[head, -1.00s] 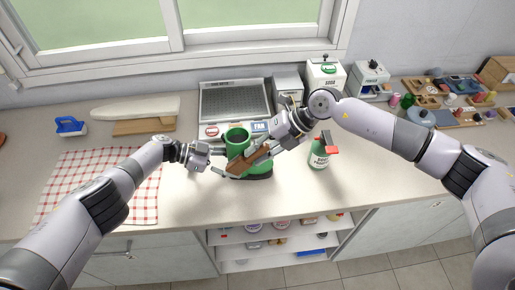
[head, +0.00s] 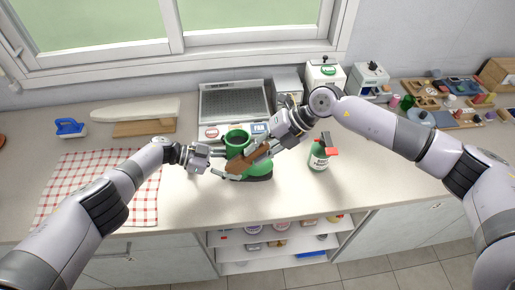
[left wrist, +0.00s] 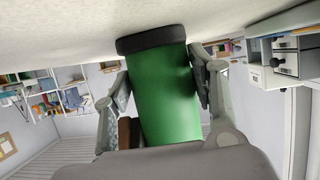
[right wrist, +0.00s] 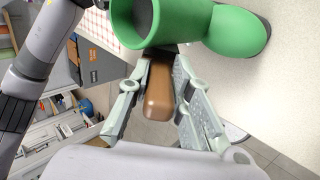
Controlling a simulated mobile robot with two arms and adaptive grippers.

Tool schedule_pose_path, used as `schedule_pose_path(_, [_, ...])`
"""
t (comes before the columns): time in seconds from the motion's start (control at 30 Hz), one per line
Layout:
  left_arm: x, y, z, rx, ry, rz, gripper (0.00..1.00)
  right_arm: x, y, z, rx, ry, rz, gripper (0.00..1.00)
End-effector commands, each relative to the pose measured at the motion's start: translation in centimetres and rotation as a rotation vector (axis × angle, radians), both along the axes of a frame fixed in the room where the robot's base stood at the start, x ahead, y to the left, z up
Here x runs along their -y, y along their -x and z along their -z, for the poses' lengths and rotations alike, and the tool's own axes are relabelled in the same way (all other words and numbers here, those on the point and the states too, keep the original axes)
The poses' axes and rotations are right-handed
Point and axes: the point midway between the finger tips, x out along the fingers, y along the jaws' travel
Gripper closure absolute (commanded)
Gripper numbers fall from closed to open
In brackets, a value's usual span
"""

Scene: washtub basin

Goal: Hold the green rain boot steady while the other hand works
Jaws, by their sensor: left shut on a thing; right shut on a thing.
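The green rain boot (head: 236,137) stands on the counter in the head view, its dark sole down and its toe to the right. My left gripper (head: 208,160) is shut on the boot's shaft from the left. In the left wrist view the green shaft (left wrist: 168,95) lies between the two fingers. My right gripper (head: 270,147) is shut on a brown brush (head: 247,160), held across the front of the boot. In the right wrist view the brush's brown end (right wrist: 158,95) is between the fingers, close to the boot (right wrist: 225,30).
A checked cloth (head: 95,185) and a blue-handled brush (head: 70,127) lie left. Open shelves (head: 275,238) are below the counter.

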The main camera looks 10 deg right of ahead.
Motion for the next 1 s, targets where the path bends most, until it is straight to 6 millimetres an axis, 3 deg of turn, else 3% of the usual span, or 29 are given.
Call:
schedule_pose_path(0.17, [0.0,0.0,-0.1,0.001,0.001,0.000,0.72,0.0,0.3,0.0,0.001,0.001,0.001,1.00])
schedule_pose_path(0.63, [0.0,0.0,-0.1,0.001,0.001,0.000,0.72,-0.2,3.7,0.0,0.001,0.000,0.000,1.00])
schedule_pose_path(1.0, [0.0,0.0,-0.1,0.001,0.002,0.000,0.72,-0.2,4.0,0.0,0.001,0.000,0.001,1.00])
